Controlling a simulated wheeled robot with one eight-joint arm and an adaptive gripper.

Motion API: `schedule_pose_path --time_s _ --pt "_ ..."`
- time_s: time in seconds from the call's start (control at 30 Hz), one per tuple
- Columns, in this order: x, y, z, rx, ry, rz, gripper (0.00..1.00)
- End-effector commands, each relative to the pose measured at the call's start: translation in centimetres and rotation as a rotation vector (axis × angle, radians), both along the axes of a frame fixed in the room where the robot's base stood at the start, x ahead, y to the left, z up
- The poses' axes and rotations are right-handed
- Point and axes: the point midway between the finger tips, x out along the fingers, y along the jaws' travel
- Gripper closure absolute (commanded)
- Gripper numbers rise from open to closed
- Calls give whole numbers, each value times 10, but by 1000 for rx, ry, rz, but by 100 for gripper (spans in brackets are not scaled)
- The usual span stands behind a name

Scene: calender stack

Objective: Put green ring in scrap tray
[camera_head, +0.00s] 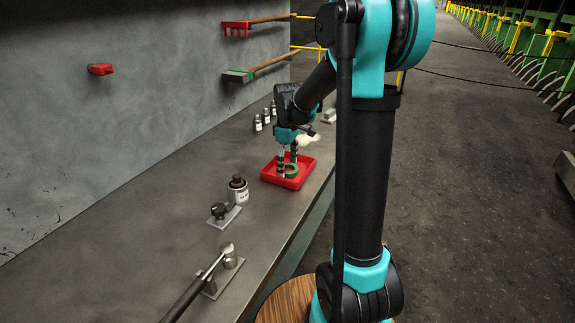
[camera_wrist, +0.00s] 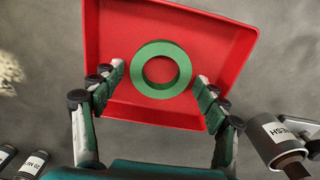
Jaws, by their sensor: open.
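The green ring (camera_wrist: 160,47) lies flat inside the red scrap tray (camera_wrist: 105,20), towards the tray's near side in the wrist view. In the head view the green ring (camera_head: 291,170) shows in the red tray (camera_head: 297,183) on the grey bench, partly behind my fingers. My gripper (camera_wrist: 157,85) is open, with one finger on each side of the ring and clear gaps between fingers and ring. In the head view my gripper (camera_head: 287,170) is low over the tray. How high the fingertips are above the tray floor is hard to tell.
Small bottles (camera_head: 264,119) stand behind the tray along the wall. A pale cloth-like thing (camera_head: 308,139) lies beyond it. The bench's right edge is close to the tray.

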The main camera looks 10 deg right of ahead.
Motion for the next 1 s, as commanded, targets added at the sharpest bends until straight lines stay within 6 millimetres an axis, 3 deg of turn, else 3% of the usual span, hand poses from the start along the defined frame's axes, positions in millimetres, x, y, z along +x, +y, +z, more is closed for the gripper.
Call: schedule_pose_path --time_s 0.17,0.63,0.8,1.0 --pt "0 0 17 0 0 0 26" --pt "0 0 104 0 0 0 26" --pt "0 0 119 0 0 0 26" --pt "0 0 122 0 0 0 26"
